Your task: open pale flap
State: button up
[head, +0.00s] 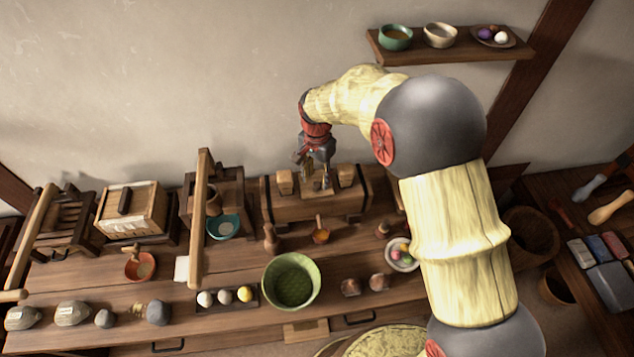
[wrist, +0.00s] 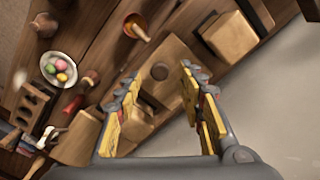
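My gripper (head: 320,178) is above the long wooden chest (head: 318,208) at the back of the table. In the wrist view my gripper (wrist: 160,82) is open, with yellow-padded fingers apart and nothing between them. A pale wooden lid with a dark handle (head: 130,208) covers a box at the left and looks closed. A small pale panel (head: 305,330) shows at the table's front edge. I cannot tell which is the pale flap.
A green bowl (head: 291,281) stands mid-table. A ladle (head: 320,235) and wooden pestle (head: 270,238) stand before the chest. A plate of coloured eggs (head: 402,254) is at right. A shelf (head: 450,45) hangs above.

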jog(key=shift+f, duration=1.25)
jog(key=shift+c, duration=0.9)
jog(key=c, duration=0.8)
grip_shut()
